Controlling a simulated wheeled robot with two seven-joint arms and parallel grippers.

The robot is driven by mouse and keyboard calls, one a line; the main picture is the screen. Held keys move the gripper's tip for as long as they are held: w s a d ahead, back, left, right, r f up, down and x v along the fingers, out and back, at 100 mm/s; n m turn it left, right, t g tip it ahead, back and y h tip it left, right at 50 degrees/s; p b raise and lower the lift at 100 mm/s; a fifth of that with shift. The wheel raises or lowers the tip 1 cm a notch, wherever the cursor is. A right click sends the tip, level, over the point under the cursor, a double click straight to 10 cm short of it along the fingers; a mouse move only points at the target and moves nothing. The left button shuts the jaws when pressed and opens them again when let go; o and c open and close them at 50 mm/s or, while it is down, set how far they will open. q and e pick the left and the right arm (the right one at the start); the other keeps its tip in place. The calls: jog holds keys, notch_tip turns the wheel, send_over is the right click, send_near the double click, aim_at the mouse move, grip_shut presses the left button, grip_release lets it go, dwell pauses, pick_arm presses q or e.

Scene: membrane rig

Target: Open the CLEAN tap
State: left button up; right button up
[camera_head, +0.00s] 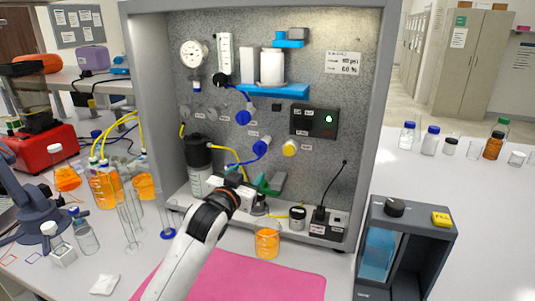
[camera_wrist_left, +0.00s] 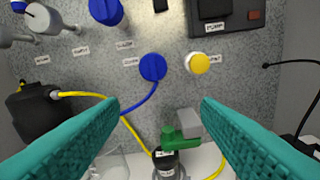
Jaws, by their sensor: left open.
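The panel carries a row of round taps whose small labels I cannot read for certain, so I cannot tell which is CLEAN. A blue tap (camera_head: 260,147) has a blue tube at it and shows in the left wrist view (camera_wrist_left: 153,67). A yellow-capped tap (camera_head: 290,148) is right of it, also in the left wrist view (camera_wrist_left: 198,63). Another blue tap (camera_head: 243,117) is higher up. My left gripper (camera_wrist_left: 160,105) is open and empty, its teal fingers pointing at the panel, apart from the taps. In the head view its fingers are partly hidden. My right gripper is not in view.
A green valve (camera_wrist_left: 181,138) sits low between the fingers in the wrist view. A black-topped vessel (camera_head: 198,155) with yellow tubes stands left. An orange-filled beaker (camera_head: 267,240) stands in front, and a dark box unit (camera_head: 405,215) stands right. A pink mat (camera_head: 270,282) lies in front.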

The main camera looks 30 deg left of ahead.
aim_at(257, 152)
pick_arm(q)
jog(key=w, duration=0.2)
jog(key=w+a+r+b, duration=0.1)
jog(key=w, duration=0.1)
jog(key=w+a+r, duration=0.1)
jog(key=w, duration=0.1)
jog(key=shift+w+b, duration=0.1)
jog(key=shift+b, duration=0.3)
jog(key=b+x, duration=0.1)
jog(key=x, duration=0.3)
jog(key=shift+w+a+r, duration=0.1)
jog(key=shift+w, duration=0.15)
jog(key=shift+w+a+t, duration=0.1)
jog(key=shift+w+t, duration=0.2)
jog(key=shift+w, duration=0.15)
jog(key=shift+s, duration=0.1)
jog(key=shift+c, duration=1.4)
jog(key=c, duration=0.7)
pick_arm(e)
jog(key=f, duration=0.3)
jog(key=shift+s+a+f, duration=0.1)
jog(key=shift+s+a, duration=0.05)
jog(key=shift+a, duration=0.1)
